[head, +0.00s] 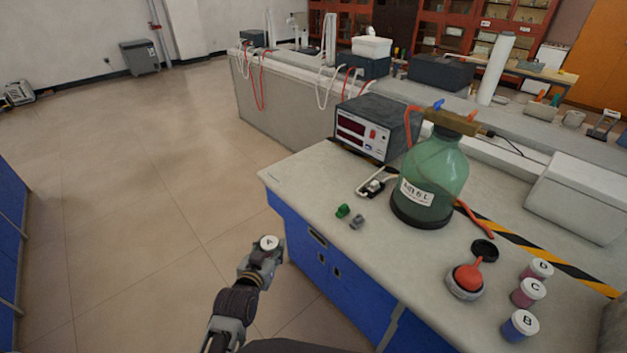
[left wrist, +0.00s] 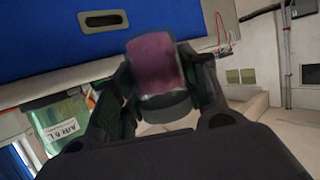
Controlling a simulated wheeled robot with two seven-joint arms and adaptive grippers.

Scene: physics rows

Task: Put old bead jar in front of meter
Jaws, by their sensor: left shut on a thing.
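My left gripper (head: 262,258) is shut on a small bead jar (head: 269,242) with a white lid that seems to bear an A. It holds the jar off the bench's front left edge, over the floor. In the left wrist view the jar (left wrist: 155,65) shows purple contents between the fingers of the left gripper (left wrist: 160,85). The meter (head: 364,132), a grey box with dark red displays, stands at the bench's far left part. Three more lidded jars, D (head: 538,270), C (head: 528,292) and B (head: 520,325), stand at the right. My right gripper is not in view.
A green bottle (head: 437,175) stands right of the meter. A small black-and-white device (head: 374,187), a green piece (head: 342,211) and a grey piece (head: 357,221) lie before the meter. A red-topped pot (head: 466,280) stands nearer. The bench's front left corner (head: 290,178) is bare.

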